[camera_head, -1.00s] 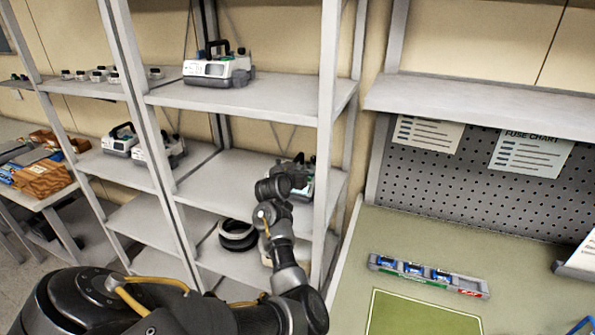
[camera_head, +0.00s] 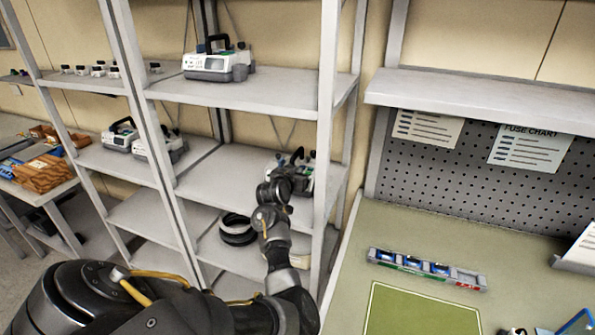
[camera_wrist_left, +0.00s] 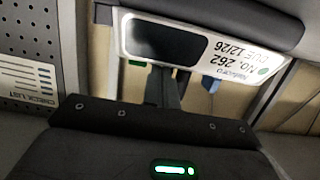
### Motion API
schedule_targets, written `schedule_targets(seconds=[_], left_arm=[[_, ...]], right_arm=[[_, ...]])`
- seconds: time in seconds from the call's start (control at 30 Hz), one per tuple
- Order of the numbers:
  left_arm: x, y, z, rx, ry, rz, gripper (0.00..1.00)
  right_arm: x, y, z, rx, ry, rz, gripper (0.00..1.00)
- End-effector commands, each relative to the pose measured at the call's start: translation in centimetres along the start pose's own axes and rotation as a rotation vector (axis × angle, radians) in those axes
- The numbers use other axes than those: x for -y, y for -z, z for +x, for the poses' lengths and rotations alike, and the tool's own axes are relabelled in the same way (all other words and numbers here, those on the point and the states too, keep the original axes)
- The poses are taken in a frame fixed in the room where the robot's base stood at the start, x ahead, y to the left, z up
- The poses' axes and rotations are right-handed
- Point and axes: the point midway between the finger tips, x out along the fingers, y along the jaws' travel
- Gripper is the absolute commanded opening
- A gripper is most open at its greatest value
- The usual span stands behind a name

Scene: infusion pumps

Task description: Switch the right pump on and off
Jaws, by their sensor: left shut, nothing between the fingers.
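The right pump (camera_head: 306,172) stands on the middle shelf, a dark and pale case largely hidden behind my left gripper in the head view. My left gripper (camera_head: 291,178) is in front of it; its fingertips are hard to make out there. In the left wrist view, a pale pump panel (camera_wrist_left: 216,48) with a dark screen and a "NO. 262" label appears upside down. The dark, shut fingers of my left gripper (camera_wrist_left: 165,85) point toward it, with nothing between them. I cannot tell whether they touch the pump. The power switch cannot be made out.
Another pump (camera_head: 217,65) stands on the shelf above, with more pumps (camera_head: 121,137) further left. Shelf uprights (camera_head: 327,130) flank my arm. A black ring-shaped object (camera_head: 238,230) lies on the lower shelf. A workbench with a green mat (camera_head: 422,312) is at right.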

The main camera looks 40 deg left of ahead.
Motion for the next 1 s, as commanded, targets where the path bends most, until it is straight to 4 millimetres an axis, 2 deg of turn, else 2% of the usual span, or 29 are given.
schedule_targets(seconds=[0.03, 0.07, 0.23, 0.37, 0.5, 0.6, 0.9, 1.0], left_arm=[[-0.1, -0.9, 0.0, 0.017, -0.003, -0.005, 0.0], [-0.1, -0.9, 0.0, 0.018, -0.003, -0.005, 0.0], [-0.2, -0.3, -0.1, 0.02, -0.005, -0.004, 0.0], [-0.4, 1.7, -0.6, 0.016, -0.007, -0.001, 0.0], [-0.8, 4.7, -1.1, 0.006, -0.01, 0.003, 0.0], [-0.8, 3.4, -2.7, 0.002, -0.008, 0.004, 0.0], [-0.7, 3.8, -8.4, -0.002, -0.006, 0.004, 0.0], [-0.7, 4.0, -9.7, -0.002, -0.008, 0.004, 0.0]], right_arm=[[0.0, 0.0, 0.1, 0.0, 0.0, 0.0, 0.0], [0.0, 0.0, 0.1, 0.0, 0.0, 0.0, 0.0], [-0.1, 0.1, -0.7, 0.0, -0.001, 0.0, 0.0], [-0.2, 0.2, -2.5, 0.0, -0.002, 0.0, 0.0], [-0.3, 0.4, -4.9, 0.0, -0.003, -0.001, 0.0], [-0.4, 0.3, -2.9, -0.001, -0.004, -0.001, 0.0], [-0.4, 0.1, -1.1, 0.0, -0.004, -0.002, 0.0], [-0.4, 0.1, -1.0, 0.0, -0.004, -0.002, 0.0]])
